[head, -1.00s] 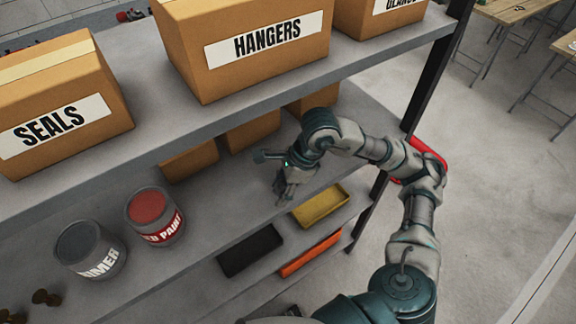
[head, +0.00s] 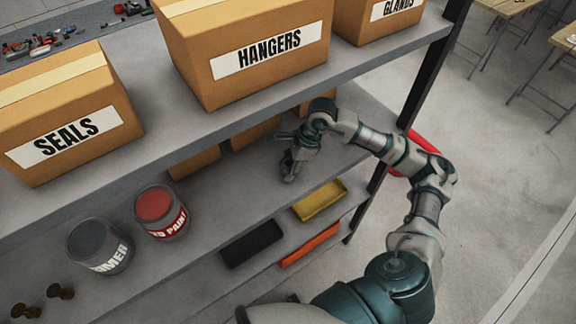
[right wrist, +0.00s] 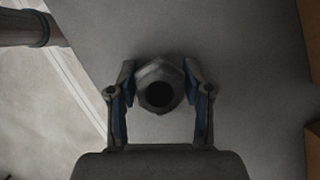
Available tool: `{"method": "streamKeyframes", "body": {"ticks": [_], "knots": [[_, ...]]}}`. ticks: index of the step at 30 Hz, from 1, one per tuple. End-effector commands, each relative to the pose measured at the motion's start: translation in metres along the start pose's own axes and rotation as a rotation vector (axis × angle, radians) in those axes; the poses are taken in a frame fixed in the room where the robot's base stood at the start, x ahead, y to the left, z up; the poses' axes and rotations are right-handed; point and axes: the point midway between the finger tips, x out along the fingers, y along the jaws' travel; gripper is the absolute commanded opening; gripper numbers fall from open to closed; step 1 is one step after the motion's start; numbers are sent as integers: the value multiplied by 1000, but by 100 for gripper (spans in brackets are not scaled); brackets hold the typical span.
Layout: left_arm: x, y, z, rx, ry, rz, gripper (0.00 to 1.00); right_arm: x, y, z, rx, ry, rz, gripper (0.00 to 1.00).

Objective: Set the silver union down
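The silver union (right wrist: 160,84) shows end-on in the right wrist view, with a hexagonal rim and a dark round bore. It sits between the two fingertips of my right gripper (right wrist: 159,76), which close in on its left and right sides. In the head view my right gripper (head: 289,170) is over the middle shelf (head: 240,190), toward its right end, pointing down. The union is too small and dark to make out there, and I cannot tell whether it touches the shelf. My left gripper is not in view.
Cardboard boxes stand behind the gripper on the middle shelf. The upper shelf (head: 300,82) overhangs with boxes marked SEALS (head: 70,110) and HANGERS (head: 245,50). Paint cans (head: 160,212) stand left. Yellow (head: 320,201), black (head: 252,244) and orange (head: 310,246) trays lie below. An upright post (head: 425,90) stands right.

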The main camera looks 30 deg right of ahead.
Motion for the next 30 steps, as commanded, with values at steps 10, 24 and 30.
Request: {"method": "streamKeyframes", "body": {"ticks": [10,24,30], "knots": [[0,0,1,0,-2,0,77,0,0,1,0,1,0,72],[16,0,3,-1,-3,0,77,-63,0,0,1,-1,-1,72],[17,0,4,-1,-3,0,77,-75,0,1,1,0,1,72]]}}
